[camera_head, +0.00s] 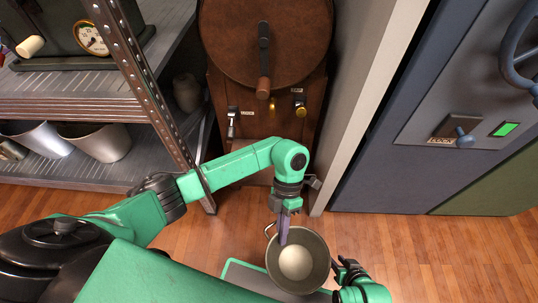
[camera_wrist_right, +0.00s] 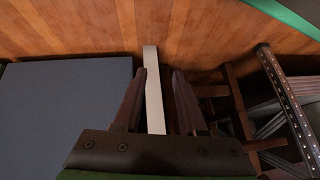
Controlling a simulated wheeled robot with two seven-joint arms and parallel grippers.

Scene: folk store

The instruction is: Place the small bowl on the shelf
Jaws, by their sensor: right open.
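A metal shelf unit (camera_head: 85,180) stands at the left, with buckets (camera_head: 97,142) on its lower level and a gauge device (camera_head: 80,35) above. A brown machine (camera_head: 265,110) stands centre back. A blue cabinet (camera_head: 400,160) is at the right. The wooden floor (camera_head: 420,245) is clear at lower right.

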